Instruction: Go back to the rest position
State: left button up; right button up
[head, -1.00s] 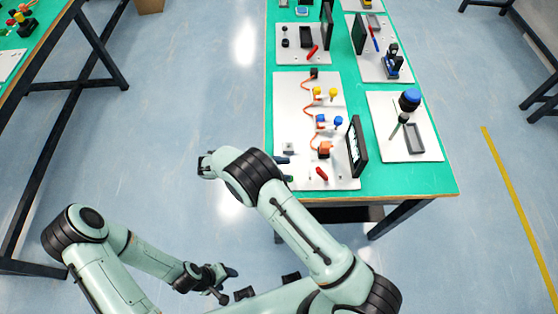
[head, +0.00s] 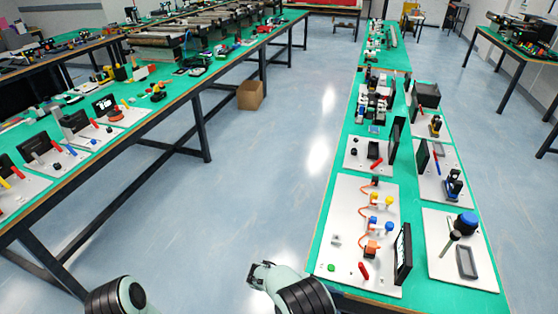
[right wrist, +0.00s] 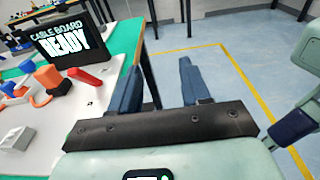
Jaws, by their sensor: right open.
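My right gripper (right wrist: 160,66) shows in the right wrist view with its two blue fingers apart and nothing between them. It is beside the table edge, with floor beyond the fingers. In the head view only a bent part of my right arm shows at the bottom centre, and the right gripper cannot be made out. My left arm shows only as a rounded joint at the bottom left, and the left gripper is out of view.
The green table (head: 322,250) holds the white cable board (head: 349,210); its screen (right wrist: 68,40) reads "CABLE BOARD READY". A red-handled item (right wrist: 87,78) lies near its edge. Another table stands left. A cardboard box (head: 250,95) sits on the floor. The aisle between is clear.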

jog(key=s+d+f+m+g+y, duration=0.1)
jog(key=s+d+f+y, duration=0.1)
jog(key=s+f+y, duration=0.45)
jog(key=s+d+f+m+g+y, duration=0.1)
jog(key=s+d+f, duration=0.15)
jog(key=f, duration=0.65)
jog(key=s+a+f+m+t+y, duration=0.3)
jog(key=s+m+y, duration=0.3)
jog(key=m, duration=0.2)
jog(key=s+a+f+m+t+y, duration=0.3)
jog(key=s+m+y, duration=0.3)
jog(key=m, duration=0.2)
jog(key=shift+s+a+f+t, duration=0.2)
jog(key=shift+f+t, duration=0.1)
jog(key=shift+f, duration=0.55)
